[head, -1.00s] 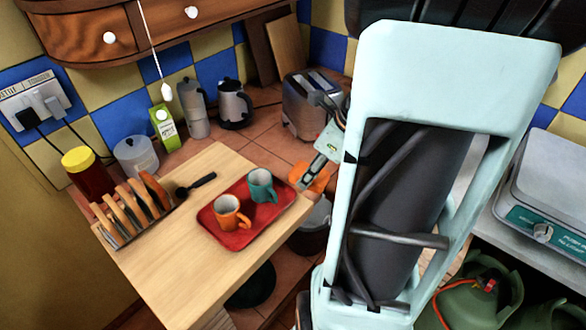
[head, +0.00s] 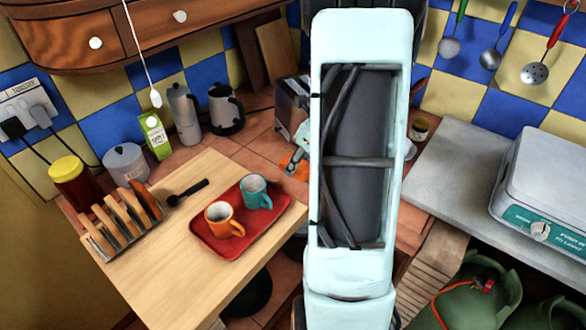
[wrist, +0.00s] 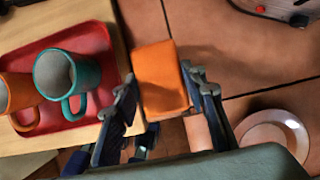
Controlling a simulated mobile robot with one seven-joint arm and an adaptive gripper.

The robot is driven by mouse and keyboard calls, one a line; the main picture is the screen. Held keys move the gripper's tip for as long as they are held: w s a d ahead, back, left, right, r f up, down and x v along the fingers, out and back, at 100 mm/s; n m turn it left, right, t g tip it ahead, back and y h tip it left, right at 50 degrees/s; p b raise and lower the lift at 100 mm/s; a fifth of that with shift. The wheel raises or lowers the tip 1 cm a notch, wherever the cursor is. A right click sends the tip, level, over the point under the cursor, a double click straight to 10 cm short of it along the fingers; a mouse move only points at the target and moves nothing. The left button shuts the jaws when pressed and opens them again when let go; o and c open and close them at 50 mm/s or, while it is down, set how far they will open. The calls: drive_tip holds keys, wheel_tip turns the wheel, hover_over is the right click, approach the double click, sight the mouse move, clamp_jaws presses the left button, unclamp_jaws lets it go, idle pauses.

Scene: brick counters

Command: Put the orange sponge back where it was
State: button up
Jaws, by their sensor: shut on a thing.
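The orange sponge (wrist: 160,80) is between the fingers of my gripper (wrist: 159,77) in the wrist view. The gripper is shut on it, holding it beside the wooden board's edge, over the brown tiles. In the head view my gripper (head: 294,160) is partly hidden behind my arm. Only a small bit of the orange sponge (head: 290,168) shows there, to the right of the red tray and in front of the toaster. I cannot tell its height above the tiles.
The red tray (head: 238,243) holds an orange mug (head: 222,220) and a teal mug (head: 256,191) on the wooden board (head: 150,265). The toaster (head: 291,97) stands behind. A pale round dish (wrist: 275,135) lies to the right. Bare tiles (wrist: 220,30) lie between.

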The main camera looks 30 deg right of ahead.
sight(297, 171)
drive_tip(key=shift+w+d+f, duration=0.2)
drive_tip(key=shift+w+f, duration=0.2)
drive_tip(key=shift+f, duration=0.15)
drive_tip(key=shift+w+d+f, duration=0.15)
drive_tip(key=shift+w+f, duration=0.25)
drive_tip(key=shift+f, duration=0.15)
drive_tip(key=shift+f+b, duration=0.3)
drive_tip(key=shift+f, duration=1.2)
drive_tip(key=shift+f, duration=0.1)
drive_tip(key=shift+f, duration=0.15)
drive_tip(key=o, duration=1.1)
drive_tip(key=shift+r, duration=0.6)
drive_tip(key=p+v, duration=0.1)
drive_tip(key=v, duration=1)
drive_tip(key=shift+s+d+r, duration=0.1)
drive_tip(key=shift+r, duration=0.05)
